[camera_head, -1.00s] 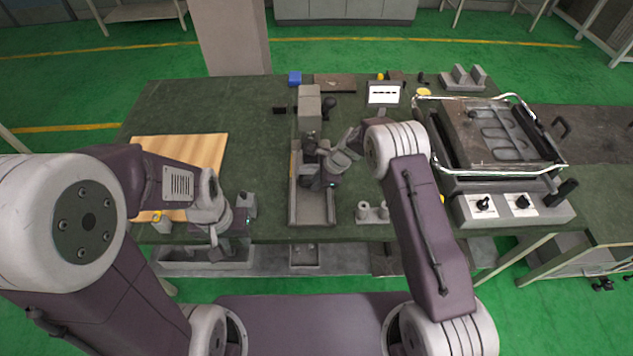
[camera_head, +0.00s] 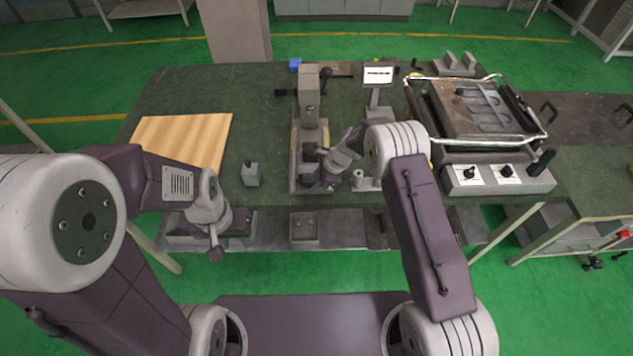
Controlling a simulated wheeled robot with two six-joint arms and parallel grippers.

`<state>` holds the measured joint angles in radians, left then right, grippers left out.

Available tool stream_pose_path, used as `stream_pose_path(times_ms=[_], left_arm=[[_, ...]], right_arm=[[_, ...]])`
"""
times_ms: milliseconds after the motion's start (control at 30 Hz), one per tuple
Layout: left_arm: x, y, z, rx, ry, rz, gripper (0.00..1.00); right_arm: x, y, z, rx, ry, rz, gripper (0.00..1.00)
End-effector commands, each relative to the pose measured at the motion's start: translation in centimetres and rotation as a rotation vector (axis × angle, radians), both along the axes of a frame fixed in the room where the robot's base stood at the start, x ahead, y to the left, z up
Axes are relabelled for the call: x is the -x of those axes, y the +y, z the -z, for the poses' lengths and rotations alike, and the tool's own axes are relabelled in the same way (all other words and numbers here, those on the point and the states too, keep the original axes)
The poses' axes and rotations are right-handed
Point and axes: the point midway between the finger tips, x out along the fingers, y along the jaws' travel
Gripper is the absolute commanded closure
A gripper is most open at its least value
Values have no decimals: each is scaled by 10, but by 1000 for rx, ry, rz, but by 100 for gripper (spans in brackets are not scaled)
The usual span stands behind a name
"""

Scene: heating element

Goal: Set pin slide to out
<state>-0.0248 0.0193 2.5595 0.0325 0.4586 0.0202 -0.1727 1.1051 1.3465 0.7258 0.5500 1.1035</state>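A grey fixture with an upright post and black handles (camera_head: 309,85) stands on a long grey base (camera_head: 295,165) in the middle of the table. I cannot tell for certain which part is the pin slide or how it is set. My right gripper (camera_head: 318,168) is over the near part of that base, and it hides part of it. Whether its dark fingers touch anything there is too small to tell. My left gripper (camera_head: 216,252) points down in front of the table's front edge, away from the fixture. Its finger opening is not clear.
A wooden board (camera_head: 185,140) lies at the left, with a small grey block (camera_head: 251,174) near the front edge. A heating press (camera_head: 480,108) with a metal rail and a switch panel (camera_head: 490,178) is at the right. The table's back left is clear.

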Motion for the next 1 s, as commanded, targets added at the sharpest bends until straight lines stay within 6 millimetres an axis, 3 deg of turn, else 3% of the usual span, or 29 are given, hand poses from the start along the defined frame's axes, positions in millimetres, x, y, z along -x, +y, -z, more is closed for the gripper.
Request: stream_pose_path(times_ms=[333, 733, 1000], left_arm=[[0, 0, 1, 0, 0, 0, 64], [0, 0, 7, 0, 0, 0, 64], [0, 0, 7, 0, 0, 0, 64]], right_arm=[[-1, -1, -3, 0, -3, 0, 64], [14, -30, -73, 1, -5, 1, 64], [17, -35, -83, 1, -2, 0, 64]])
